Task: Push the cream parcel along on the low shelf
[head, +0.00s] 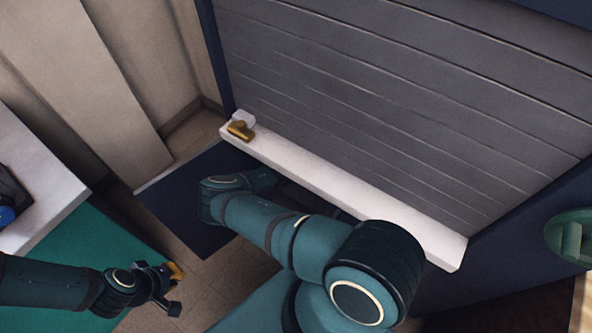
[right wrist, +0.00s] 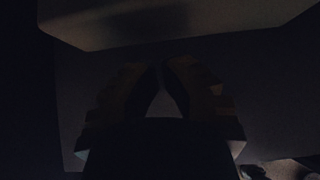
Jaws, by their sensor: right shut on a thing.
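In the dark right wrist view, a broad pale block (right wrist: 170,22), which looks like the cream parcel, lies just beyond my fingertips. My right gripper (right wrist: 163,72) has its two fingers drawn together, tips almost meeting. It is shut, with its tips at the block, but the contact is too dark to make out. In the head view my right arm reaches under the white rail, so its gripper, the parcel and the low shelf are hidden. My left gripper (head: 176,286) is at lower left, open and empty, fingers apart, far from the parcel.
A grey slatted shutter (head: 400,100) stands above the white rail (head: 340,185), which carries a brass handle (head: 240,130) at its left end. A white-topped table (head: 50,185) is at left. A green round thing (head: 572,238) is at right. Tiled floor lies between.

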